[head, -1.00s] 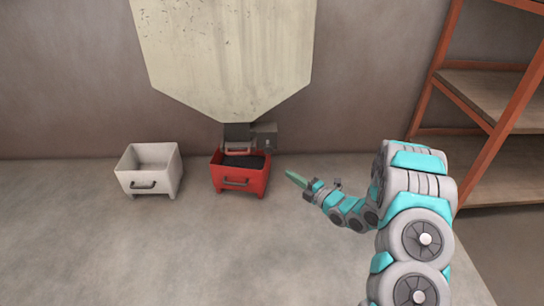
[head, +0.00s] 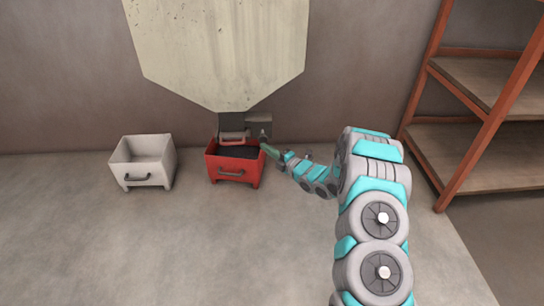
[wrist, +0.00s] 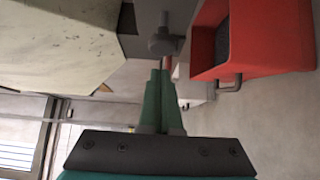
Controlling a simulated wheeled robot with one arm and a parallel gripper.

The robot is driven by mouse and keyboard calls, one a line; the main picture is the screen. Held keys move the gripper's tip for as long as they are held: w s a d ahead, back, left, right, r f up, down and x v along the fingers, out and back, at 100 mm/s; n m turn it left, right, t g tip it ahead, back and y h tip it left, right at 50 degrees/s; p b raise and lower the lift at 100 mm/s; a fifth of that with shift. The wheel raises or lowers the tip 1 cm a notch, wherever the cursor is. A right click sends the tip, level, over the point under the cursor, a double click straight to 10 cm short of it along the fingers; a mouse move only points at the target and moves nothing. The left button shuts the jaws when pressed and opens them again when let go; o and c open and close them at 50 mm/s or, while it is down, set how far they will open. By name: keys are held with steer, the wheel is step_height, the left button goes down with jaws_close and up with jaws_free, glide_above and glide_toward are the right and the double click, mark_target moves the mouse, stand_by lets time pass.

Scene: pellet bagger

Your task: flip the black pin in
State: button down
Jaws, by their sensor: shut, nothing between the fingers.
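A small dark grey pin with a knob-like end (wrist: 166,44) sticks out of the grey block under the hopper in the wrist view. In the head view the block (head: 259,122) shows at the hopper's lower right, and the pin is too small there to make out clearly. My gripper (head: 264,146) is beside the block's lower right, near the red bin's right rim. In the wrist view its green fingers (wrist: 160,76) are shut with nothing between them, and their tips point at the pin. I cannot tell whether they touch it.
The red bin (head: 232,171) with dark pellets stands under the spout, close to my fingers. A white empty bin (head: 146,174) stands to its left. The large pale hopper (head: 215,50) hangs above. An orange shelf rack (head: 475,130) is at the right. The floor in front is clear.

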mark_target(266, 140)
steer(key=shift+w, duration=1.05)
steer(key=shift+w+d+f, duration=0.15)
steer(key=shift+w, duration=1.35)
steer(key=shift+w+r, duration=0.2)
steer(key=shift+r, duration=0.05)
